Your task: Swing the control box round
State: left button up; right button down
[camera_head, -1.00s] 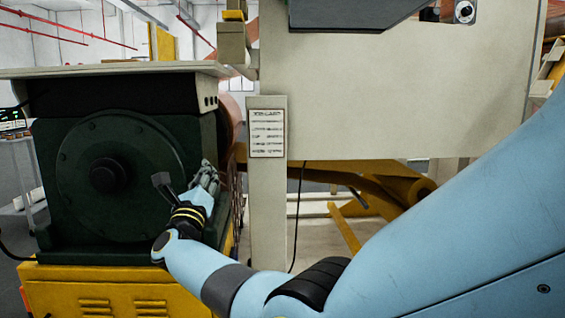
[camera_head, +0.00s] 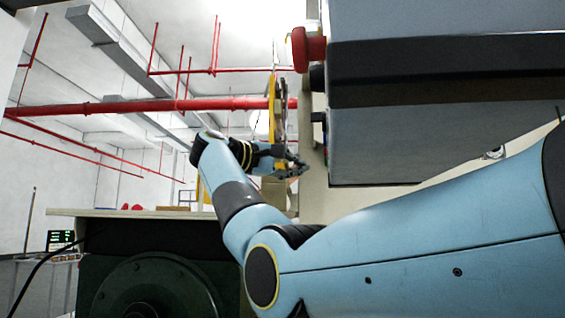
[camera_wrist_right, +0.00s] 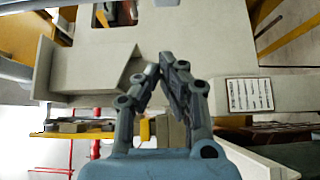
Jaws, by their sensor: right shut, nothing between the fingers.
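The control box (camera_head: 430,140) is a large grey box with a dark band, filling the upper right of the head view. A red knob (camera_head: 308,50) and dark smaller parts stick out from its left side. Its top and right side run out of view. My right gripper (camera_head: 298,166) is left of the box's lower part, apart from it in the picture. Its fingers (camera_wrist_right: 163,65) are closed together and empty in the right wrist view. I cannot make out the control box in that view. My left gripper is not in view.
A beige machine panel (camera_wrist_right: 215,45) lies beyond the fingers, with a white label plate (camera_wrist_right: 249,94) on it. A dark green motor housing (camera_head: 160,290) stands under a pale tabletop (camera_head: 120,213) at lower left. A yellow upright part (camera_head: 272,110) stands behind my wrist.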

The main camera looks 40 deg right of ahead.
jog(key=s+d, duration=0.3)
jog(key=d, duration=0.2)
jog(key=shift+d+p, duration=0.35)
jog(key=shift+p, duration=0.1)
jog(key=s+d+m+g+b, duration=0.3)
jog(key=s+d+g+b, duration=0.1)
jog(key=d, duration=0.3)
jog(key=shift+s+d+g+y+b, duration=0.2)
jog(key=shift+g+y+b, duration=0.1)
jog(key=shift+g+y, duration=0.1)
jog(key=shift+a, duration=0.1)
